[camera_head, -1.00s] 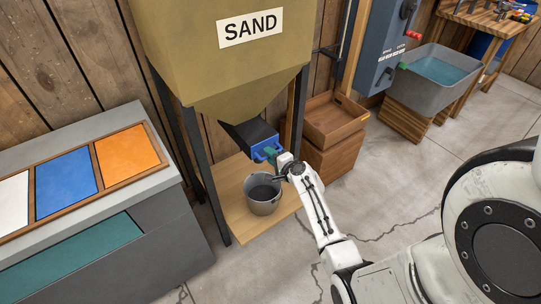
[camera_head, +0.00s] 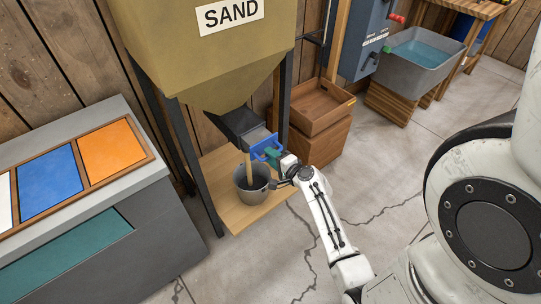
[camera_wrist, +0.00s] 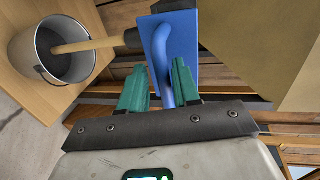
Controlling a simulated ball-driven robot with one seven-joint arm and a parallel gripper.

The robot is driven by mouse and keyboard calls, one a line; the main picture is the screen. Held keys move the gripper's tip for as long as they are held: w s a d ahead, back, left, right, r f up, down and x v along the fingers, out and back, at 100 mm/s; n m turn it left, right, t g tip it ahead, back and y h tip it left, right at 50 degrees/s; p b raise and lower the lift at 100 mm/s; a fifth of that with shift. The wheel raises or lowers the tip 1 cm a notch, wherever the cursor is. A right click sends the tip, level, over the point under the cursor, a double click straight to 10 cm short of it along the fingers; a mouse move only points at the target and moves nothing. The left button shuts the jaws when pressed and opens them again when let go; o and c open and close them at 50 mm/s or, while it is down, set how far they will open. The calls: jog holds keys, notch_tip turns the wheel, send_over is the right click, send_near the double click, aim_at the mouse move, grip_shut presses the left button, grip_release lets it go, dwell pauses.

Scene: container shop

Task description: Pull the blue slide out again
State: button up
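The blue slide (camera_head: 266,148) is at the mouth of the dark chute (camera_head: 241,124) under the hopper (camera_head: 200,60) marked SAND. Its grey plate (camera_head: 256,136) shows drawn out of the chute. My gripper (camera_head: 281,157) is at the slide's handle. A stream of sand (camera_head: 248,166) falls from the chute into the grey bucket (camera_head: 252,194) below. The stream also shows in the wrist view (camera_wrist: 85,46), entering the bucket (camera_wrist: 46,81).
The bucket stands on a wooden board (camera_head: 222,176) between the hopper's dark legs. A wooden crate (camera_head: 318,116) on a box is to the right. A grey water basin (camera_head: 407,93) stands further right. A grey bin unit (camera_head: 134,245) is at left. The floor in front is open.

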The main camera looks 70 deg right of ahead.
jog(key=v, duration=1)
jog(key=shift+s+a+r+b, duration=0.15)
jog(key=shift+s+b, duration=0.15)
jog(key=shift+b, duration=0.1)
jog(key=w+a+n+g+y+p, duration=0.1)
jog(key=w+a+n+g+y, duration=0.15)
jog(key=a+n+y, duration=0.4)
jog(key=w+a+n+g+y+p, duration=0.15)
jog(key=w+a+n+y, duration=0.25)
jog(key=a+n, duration=0.6)
jog(key=s+a+r+n+g, duration=0.1)
jog(key=s+a+n+g, duration=0.1)
jog(key=s+a, duration=0.1)
jog(key=s+a+r+n+g+h, duration=0.1)
jog(key=s+a+n+g, duration=0.2)
jog(key=s+a+r+n+g+h, duration=0.1)
jog(key=s+a+n+g, duration=0.1)
jog(key=s+g, duration=0.1)
jog(key=shift+a+h+p, duration=0.25)
jog(key=shift+a+p, duration=0.1)
jog(key=shift+a, duration=0.05)
